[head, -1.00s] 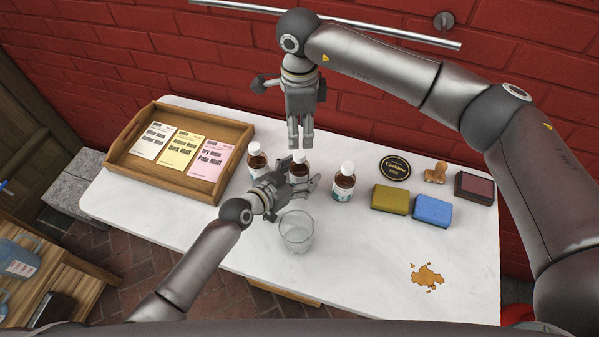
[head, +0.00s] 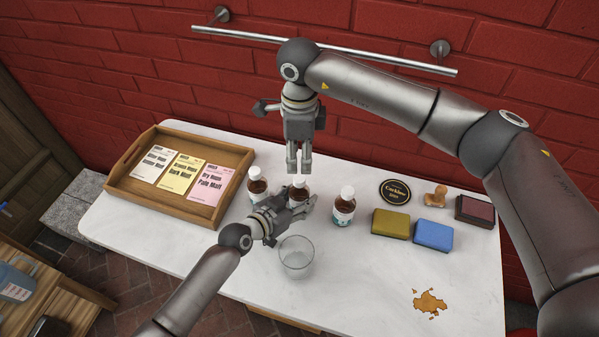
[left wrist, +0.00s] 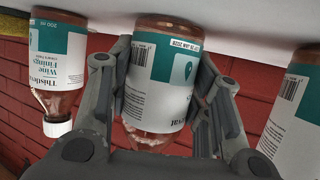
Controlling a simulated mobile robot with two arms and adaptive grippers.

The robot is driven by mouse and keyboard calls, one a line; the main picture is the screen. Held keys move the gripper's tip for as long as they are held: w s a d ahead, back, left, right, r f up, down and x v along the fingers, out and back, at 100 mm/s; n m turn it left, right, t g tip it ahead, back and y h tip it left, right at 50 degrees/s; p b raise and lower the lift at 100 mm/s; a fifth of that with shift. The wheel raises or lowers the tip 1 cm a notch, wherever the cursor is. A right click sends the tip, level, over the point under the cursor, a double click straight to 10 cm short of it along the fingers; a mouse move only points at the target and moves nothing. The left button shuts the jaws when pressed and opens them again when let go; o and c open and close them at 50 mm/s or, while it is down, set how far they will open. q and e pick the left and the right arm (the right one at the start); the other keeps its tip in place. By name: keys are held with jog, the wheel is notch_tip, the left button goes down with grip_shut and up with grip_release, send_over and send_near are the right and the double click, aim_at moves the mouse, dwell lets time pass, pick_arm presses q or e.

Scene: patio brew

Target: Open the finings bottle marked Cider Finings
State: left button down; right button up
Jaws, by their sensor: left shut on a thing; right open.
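Three brown finings bottles with white caps and teal-and-white labels stand upright on the white table. My left gripper (head: 296,206) is shut on the middle bottle (head: 300,194), low on its body. In the left wrist view this held bottle (left wrist: 160,85) sits between the fingers, showing a barcode and part of its label; its kind cannot be read. A neighbouring bottle (left wrist: 58,70) there reads Wine Finings. The left bottle (head: 257,186) and right bottle (head: 343,212) have labels too small to read in the head view.
An empty clear glass (head: 297,257) stands in front of the held bottle. A wooden tray (head: 240,160) with several packets is at left.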

aim_at(299, 178)
jog(key=m, duration=2.5)
jog(key=shift+m, duration=0.4)
jog(key=m, duration=0.8)
jog(key=shift+m, duration=0.4)
jog(key=shift+f, duration=4.05)
